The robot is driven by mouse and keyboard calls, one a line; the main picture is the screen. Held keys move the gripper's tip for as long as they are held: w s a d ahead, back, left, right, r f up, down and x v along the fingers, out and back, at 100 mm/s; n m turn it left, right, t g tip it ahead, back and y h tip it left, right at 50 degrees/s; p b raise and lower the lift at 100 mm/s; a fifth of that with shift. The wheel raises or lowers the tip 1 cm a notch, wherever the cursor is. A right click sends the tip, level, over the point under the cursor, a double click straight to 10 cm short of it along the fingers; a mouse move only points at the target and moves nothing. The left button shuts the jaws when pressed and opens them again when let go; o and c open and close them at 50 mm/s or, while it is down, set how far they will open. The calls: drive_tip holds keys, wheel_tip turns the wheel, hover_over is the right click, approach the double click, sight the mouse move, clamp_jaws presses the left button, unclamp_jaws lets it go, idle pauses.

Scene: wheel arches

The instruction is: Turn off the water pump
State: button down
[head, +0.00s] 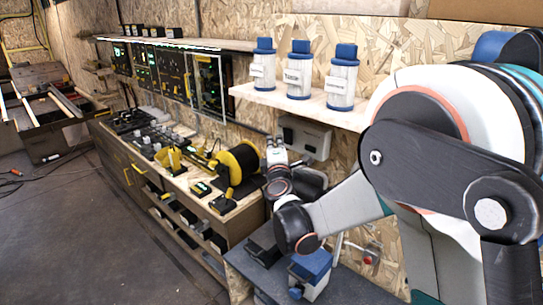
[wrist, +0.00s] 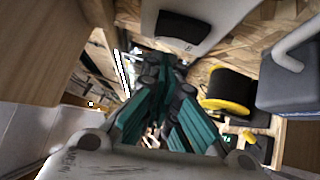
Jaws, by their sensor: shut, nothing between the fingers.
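A blue-topped grey unit (head: 311,270), which looks like the water pump, stands on the low dark bench below my arm in the head view. I cannot make out its switch. A pale box (head: 305,137) is fixed to the wall under the shelf; whether it belongs to the pump I cannot tell. My gripper (head: 275,148) is raised in front of the wall, left of the pale box and above the blue-topped unit, apart from that unit. In the wrist view its teal fingers (wrist: 163,80) are shut and empty.
A yellow-and-black reel (head: 238,165) stands on the workbench left of my gripper; it also shows in the wrist view (wrist: 231,90). Blue-capped filter canisters (head: 299,72) stand on the wall shelf (head: 285,102). The floor (head: 90,235) at the left is mostly clear.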

sight(287, 137)
drive_tip(key=shift+w+d+r, duration=0.25)
drive_tip(key=shift+w+d, duration=0.45)
drive_tip(key=shift+w, duration=0.05)
drive_tip(key=shift+w+d+r, duration=0.25)
drive_tip(key=shift+w, duration=0.05)
